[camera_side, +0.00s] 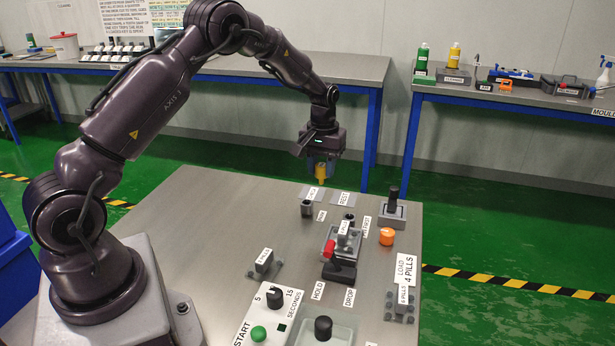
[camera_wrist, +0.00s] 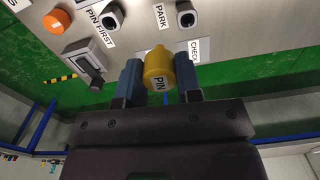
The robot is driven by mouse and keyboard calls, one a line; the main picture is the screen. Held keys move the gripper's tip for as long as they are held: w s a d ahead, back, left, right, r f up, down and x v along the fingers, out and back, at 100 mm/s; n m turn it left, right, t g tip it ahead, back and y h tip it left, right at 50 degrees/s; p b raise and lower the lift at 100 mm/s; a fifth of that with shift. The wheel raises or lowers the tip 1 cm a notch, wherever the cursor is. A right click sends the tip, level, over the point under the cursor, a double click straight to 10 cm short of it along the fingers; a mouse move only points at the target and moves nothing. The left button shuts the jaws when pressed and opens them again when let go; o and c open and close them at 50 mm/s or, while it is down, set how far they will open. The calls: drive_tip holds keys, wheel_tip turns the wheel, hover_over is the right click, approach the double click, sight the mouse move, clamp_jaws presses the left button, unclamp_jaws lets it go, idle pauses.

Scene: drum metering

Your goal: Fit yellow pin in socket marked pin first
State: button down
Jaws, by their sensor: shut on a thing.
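My gripper (camera_side: 321,172) is shut on the yellow pin (camera_side: 320,174) and holds it in the air above the far part of the grey table.
A grey block with a black upright (camera_side: 393,208) and an orange button (camera_side: 386,237) stand right of the PIN FIRST socket. A device with a red handle (camera_side: 341,255) stands in front of it. A CHECK plate (camera_side: 313,194) lies near the table's far edge. The table's left side is mostly clear.

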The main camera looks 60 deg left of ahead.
drive_tip(key=w+d, duration=0.4)
drive_tip(key=d, duration=0.2)
drive_tip(key=shift+w+d+n, duration=0.15)
drive_tip(key=shift+d+n, duration=0.05)
drive_tip(key=shift+n, duration=0.2)
drive_tip(key=shift+f, duration=2.9)
drive_tip(key=shift+f, duration=1.65)
drive_tip(key=c, duration=0.7)
unclamp_jaws()
